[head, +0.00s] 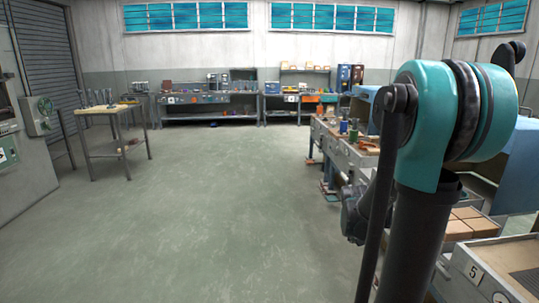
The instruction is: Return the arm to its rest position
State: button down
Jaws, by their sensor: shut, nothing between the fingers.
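My arm stands at the right of the head view, with a large teal and black joint at the top and dark links running down from it. The arm is raised and bent at this joint. A darker part of it shows lower down, behind the thin black rod. My gripper cannot be made out in this view, so its fingers and anything near them are hidden.
A workbench (345,150) with tools stands close beside my arm. Cardboard boxes (466,222) and a grey unit marked 5 (476,272) are at the lower right. A small table (106,150) stands at the left. The floor (215,215) between is clear.

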jog(key=s+a+f+n+y, duration=0.1)
jog(key=s+a, duration=0.4)
jog(key=s, duration=0.4)
jog(key=s+a+f+n+y, duration=0.1)
jog(key=s+a+n, duration=0.1)
jog(key=s+a, duration=0.3)
jog(key=s, duration=0.4)
jog(key=shift+a+f+g+y, duration=0.2)
jog(key=shift+a+g+y, duration=0.05)
jog(key=shift+g+y, duration=0.05)
jog(key=shift+s+d, duration=0.1)
jog(key=shift+d, duration=0.05)
